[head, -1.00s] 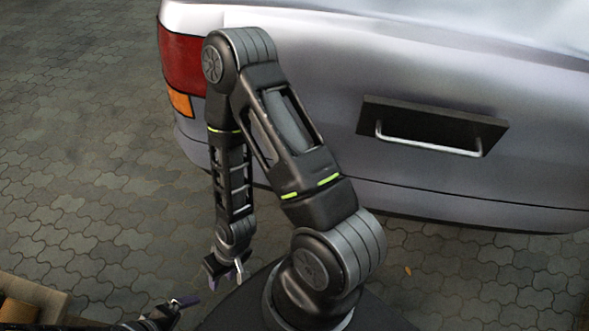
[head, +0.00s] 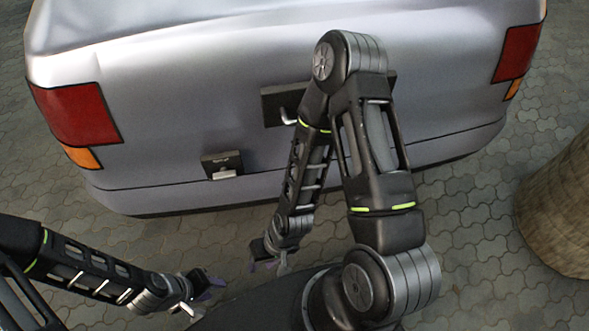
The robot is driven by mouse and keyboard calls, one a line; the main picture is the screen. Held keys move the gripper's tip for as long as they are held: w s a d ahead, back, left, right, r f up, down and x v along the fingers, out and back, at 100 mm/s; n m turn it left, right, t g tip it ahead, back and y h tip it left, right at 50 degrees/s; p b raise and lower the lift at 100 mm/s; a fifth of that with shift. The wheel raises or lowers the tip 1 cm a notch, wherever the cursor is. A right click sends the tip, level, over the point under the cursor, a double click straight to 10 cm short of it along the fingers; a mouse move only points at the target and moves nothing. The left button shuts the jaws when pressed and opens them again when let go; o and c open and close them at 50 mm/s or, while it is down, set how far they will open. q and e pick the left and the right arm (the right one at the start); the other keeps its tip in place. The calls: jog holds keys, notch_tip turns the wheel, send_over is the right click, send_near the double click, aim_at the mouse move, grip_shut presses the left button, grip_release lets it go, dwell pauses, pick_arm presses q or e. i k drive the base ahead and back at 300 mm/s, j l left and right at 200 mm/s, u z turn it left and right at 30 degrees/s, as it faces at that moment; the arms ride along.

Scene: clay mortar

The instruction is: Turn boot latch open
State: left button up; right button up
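The boot latch (head: 222,170) is a small black plate with a pale metal lever, low on the rear of the silver car (head: 200,70). A larger dark plate with a metal bar handle (head: 285,112) sits right of it, partly hidden behind my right arm. My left gripper (head: 203,293) is below the latch and apart from it, near the lower edge of the head view. It looks open and empty. My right gripper (head: 272,264) hangs below and right of the latch, in front of the bumper. Its fingers look apart and empty.
The car's red tail lights, left (head: 77,113) and right (head: 517,52), flank the rear. A round brown stone-like object (head: 560,205) stands on the paving at the right. Open paving (head: 80,215) lies left of the car and between the car and me.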

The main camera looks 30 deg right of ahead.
aim_at(231, 174)
jog(key=z, duration=1.15)
jog(key=k+j, duration=0.2)
jog(key=j, duration=0.15)
jog(key=k+j, duration=0.25)
jog(key=j, duration=0.15)
jog(key=k+j, duration=0.2)
jog(key=j, duration=0.15)
